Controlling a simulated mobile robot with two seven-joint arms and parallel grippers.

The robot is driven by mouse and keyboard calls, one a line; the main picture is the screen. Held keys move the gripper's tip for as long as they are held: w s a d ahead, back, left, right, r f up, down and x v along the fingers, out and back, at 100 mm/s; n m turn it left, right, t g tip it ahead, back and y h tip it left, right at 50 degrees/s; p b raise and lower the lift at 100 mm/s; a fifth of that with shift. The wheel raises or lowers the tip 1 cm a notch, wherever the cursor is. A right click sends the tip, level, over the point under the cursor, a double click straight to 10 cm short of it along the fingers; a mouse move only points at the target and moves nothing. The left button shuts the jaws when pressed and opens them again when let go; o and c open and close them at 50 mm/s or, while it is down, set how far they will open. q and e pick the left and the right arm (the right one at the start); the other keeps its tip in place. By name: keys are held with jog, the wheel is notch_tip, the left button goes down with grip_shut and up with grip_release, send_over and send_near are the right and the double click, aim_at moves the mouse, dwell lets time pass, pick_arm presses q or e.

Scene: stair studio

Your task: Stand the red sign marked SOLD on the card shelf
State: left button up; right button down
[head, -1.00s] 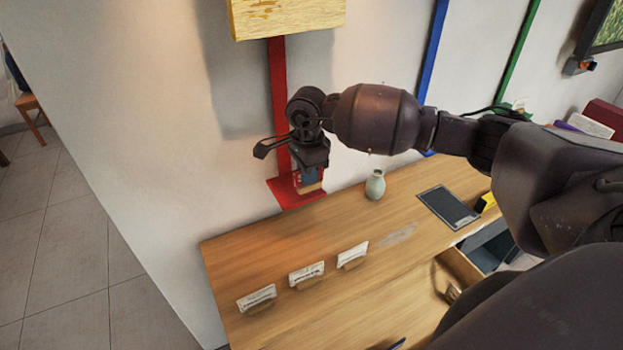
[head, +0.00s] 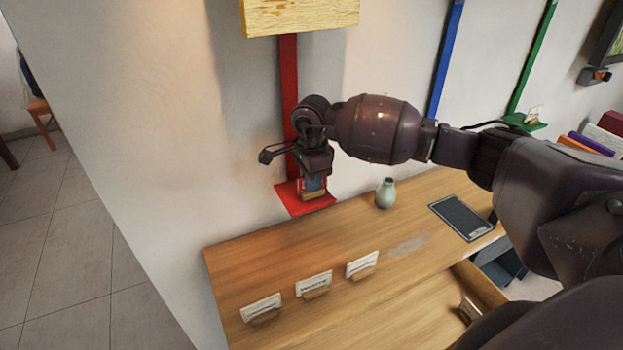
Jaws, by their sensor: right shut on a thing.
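My right gripper (head: 314,181) points down at a small red ledge (head: 292,206) on the wall, at the foot of a red strip. It is shut on a small sign with a wooden foot (head: 313,195); a bit of its red face (head: 302,187) shows beside the fingers. The lettering cannot be read. The sign is over the ledge and looks upright; I cannot tell whether its foot touches the ledge. The fingers hide part of the sign. My left gripper is not in view.
Below is a wooden desk (head: 235,262) with three white cards (head: 313,284) in wooden holders, a pale green vase (head: 385,194) and a tablet (head: 461,218). A yellow wooden box (head: 300,15) hangs above. A green ledge (head: 524,122) holds a card at the right.

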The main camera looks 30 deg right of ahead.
jog(key=shift+f, duration=0.1)
dwell(0.5)
jog(key=c, duration=1.2)
grip_release()
notch_tip(320, 180, up, 11)
jog(key=shift+f, duration=0.1)
jog(key=shift+s+d, duration=0.1)
